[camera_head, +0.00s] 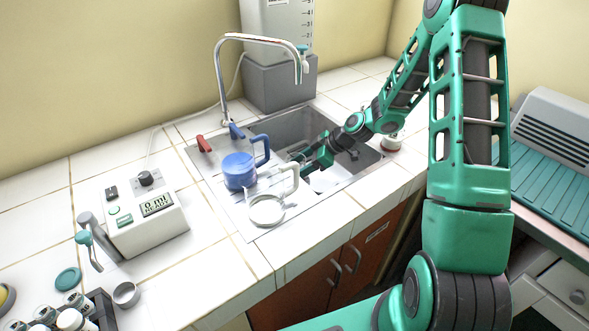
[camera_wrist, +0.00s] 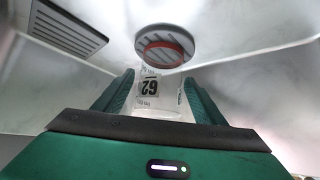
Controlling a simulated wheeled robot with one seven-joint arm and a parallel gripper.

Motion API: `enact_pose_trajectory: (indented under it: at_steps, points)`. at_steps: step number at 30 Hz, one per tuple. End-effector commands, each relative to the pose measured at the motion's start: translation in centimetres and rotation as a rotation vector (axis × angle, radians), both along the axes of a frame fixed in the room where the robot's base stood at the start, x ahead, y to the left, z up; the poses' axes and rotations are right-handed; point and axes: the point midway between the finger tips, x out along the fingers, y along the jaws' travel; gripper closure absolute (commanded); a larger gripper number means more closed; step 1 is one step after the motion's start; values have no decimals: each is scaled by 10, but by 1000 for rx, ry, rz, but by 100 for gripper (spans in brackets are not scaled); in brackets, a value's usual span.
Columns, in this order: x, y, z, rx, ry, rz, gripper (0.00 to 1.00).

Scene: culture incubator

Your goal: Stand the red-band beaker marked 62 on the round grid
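The clear beaker marked 62 (camera_wrist: 150,86) is between the fingers of my gripper (camera_wrist: 160,80) in the wrist view. Its label reads upside down there, and the red band (camera_wrist: 166,47) shows at its far end. My gripper appears shut on the beaker, a finger close against each side. The round grid (camera_wrist: 145,34) is a grey disc on the sink floor, directly behind the banded end; whether they touch cannot be told. In the head view my gripper (camera_head: 318,156) is low inside the sink (camera_head: 292,127), and the beaker and grid cannot be made out clearly.
A blue jug (camera_head: 238,172) and a white-handled clear jug (camera_head: 266,211) stand at the sink's near left side. A tall faucet (camera_head: 228,75) arches over the sink. A dispenser showing 0 ml (camera_head: 145,218) stands left. A ribbed green rack (camera_head: 550,185) is at right.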

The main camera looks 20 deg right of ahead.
Motion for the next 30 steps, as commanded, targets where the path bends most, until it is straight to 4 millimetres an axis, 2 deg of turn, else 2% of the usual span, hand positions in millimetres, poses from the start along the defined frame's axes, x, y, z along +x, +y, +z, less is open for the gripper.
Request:
enact_pose_trajectory:
  at_steps: [5, 19, 30]
  points:
    - [-1, -3, 4, 0, -1, -1, 36]
    - [-21, -42, 49, -1, -1, -1, 36]
    - [-24, -46, 54, 1, 0, 1, 36]
